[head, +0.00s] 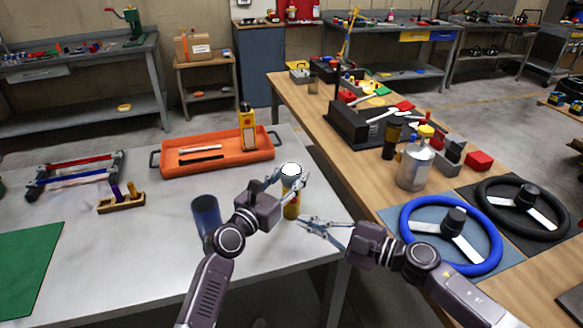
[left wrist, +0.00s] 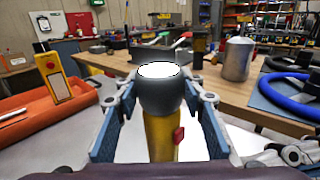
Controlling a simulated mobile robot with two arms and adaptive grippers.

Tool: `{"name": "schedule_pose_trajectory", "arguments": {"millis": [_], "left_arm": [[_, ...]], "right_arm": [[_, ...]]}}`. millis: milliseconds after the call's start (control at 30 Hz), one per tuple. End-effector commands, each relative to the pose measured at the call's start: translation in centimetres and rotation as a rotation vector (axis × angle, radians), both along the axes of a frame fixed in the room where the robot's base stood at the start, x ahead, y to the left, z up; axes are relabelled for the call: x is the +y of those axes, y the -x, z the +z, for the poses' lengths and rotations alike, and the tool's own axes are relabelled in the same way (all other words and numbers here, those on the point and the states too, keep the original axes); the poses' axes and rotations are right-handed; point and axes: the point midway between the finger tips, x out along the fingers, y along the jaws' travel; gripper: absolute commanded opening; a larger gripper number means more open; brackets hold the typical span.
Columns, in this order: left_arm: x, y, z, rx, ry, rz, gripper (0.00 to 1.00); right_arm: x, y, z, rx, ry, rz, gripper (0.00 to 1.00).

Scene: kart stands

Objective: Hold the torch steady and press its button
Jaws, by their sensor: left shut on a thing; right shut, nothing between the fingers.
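The torch (head: 291,208) stands upright near the right edge of the grey table, with a yellow body and a white lens on top. In the left wrist view the torch (left wrist: 160,137) shows its dark grey head, with a red button (left wrist: 178,135) on the body's right side. My left gripper (head: 289,182) is shut on the torch just below the lens, a finger on each side. My right gripper (head: 301,223) is shut and empty, its tips just right of the torch's lower body. The right gripper's metal fingers also show at the lower right of the left wrist view (left wrist: 270,155).
A dark blue cylinder (head: 206,214) stands left of my left gripper. An orange tray (head: 176,167) holding a yellow box with buttons (head: 247,131) lies behind. On the wooden table, a silver canister (head: 415,169) and a blue steering wheel (head: 407,216) stand to the right.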

Motion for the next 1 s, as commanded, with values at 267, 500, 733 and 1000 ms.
{"name": "schedule_pose_trajectory", "arguments": {"millis": [267, 500, 733, 1000], "left_arm": [[0.0, 0.0, 0.0, -0.001, -0.001, 0.001, 0.57], [0.1, 0.1, 0.0, 0.000, 0.000, 0.001, 0.57], [1.2, 1.7, -0.1, 0.000, 0.000, 0.002, 0.57], [3.8, 6.0, -0.2, 0.002, -0.001, 0.002, 0.57]], "right_arm": [[0.0, 0.0, 0.0, 0.000, 0.000, 0.000, 0.00], [0.0, 0.0, 0.0, 0.000, 0.000, 0.000, 0.00], [0.0, 0.0, 0.0, 0.000, 0.000, 0.000, 0.00], [0.0, 0.0, 0.0, 0.000, 0.000, 0.000, 0.00]]}}
